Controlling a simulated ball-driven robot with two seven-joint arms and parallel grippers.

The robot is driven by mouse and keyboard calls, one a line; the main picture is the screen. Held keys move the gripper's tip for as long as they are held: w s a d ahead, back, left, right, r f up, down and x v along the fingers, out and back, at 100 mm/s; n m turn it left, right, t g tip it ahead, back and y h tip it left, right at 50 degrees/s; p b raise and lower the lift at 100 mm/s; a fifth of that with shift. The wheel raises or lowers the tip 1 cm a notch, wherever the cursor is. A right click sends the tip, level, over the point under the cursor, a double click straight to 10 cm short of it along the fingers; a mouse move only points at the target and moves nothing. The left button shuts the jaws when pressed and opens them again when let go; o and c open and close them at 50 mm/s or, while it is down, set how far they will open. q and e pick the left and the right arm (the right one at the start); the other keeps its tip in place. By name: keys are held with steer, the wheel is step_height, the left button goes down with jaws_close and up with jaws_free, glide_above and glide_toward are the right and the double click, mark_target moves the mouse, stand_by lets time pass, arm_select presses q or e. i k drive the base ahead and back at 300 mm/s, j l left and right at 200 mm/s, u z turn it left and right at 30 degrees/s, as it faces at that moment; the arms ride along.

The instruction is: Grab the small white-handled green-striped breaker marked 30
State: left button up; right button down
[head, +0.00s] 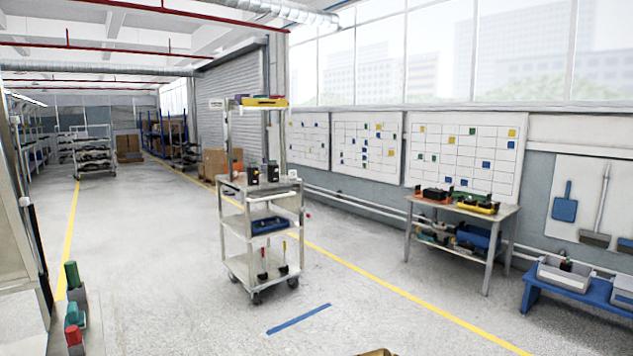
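I cannot make out a breaker with a white handle, a green stripe or the number 30 anywhere in the head view. Two small dark boxes, a left one (252,175) and a right one (272,172), stand on the upper deck of a grey wheeled cart (262,190). Their markings are too small to read.
A yellow tray (262,102) tops the cart's post; a blue bin (269,225) sits lower. A grey table (463,207) with tools and a blue bench (580,290) stand right. Green, teal and red-topped items (72,336) are lower left. The floor between is mostly clear.

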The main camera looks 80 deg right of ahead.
mark_target(272, 177)
steer(key=l+z, duration=0.4)
steer(key=i+l+z, duration=0.1)
steer(key=l+z, duration=0.25)
steer(key=i+l+z, duration=0.15)
steer(key=l+z, duration=0.25)
steer(key=i+l+z, duration=0.15)
steer(key=z, duration=0.2)
steer(key=i+l+z, duration=0.25)
steer(key=i+l, duration=0.8)
steer(key=l, duration=0.15)
steer(key=i+l+z, duration=0.25)
steer(key=i+l, duration=0.7)
steer(key=i, duration=0.15)
steer(key=i+l+z, duration=0.5)
steer(key=i, duration=0.2)
steer(key=i+l+z, duration=0.25)
steer(key=i, duration=0.65)
steer(key=i+j+z, duration=0.1)
steer(key=i+z, duration=0.2)
steer(key=i, duration=0.55)
steer(key=i+l+u, duration=0.1)
steer(key=i+u, duration=0.4)
steer(key=i+l+u, duration=0.25)
steer(key=i+u, duration=0.25)
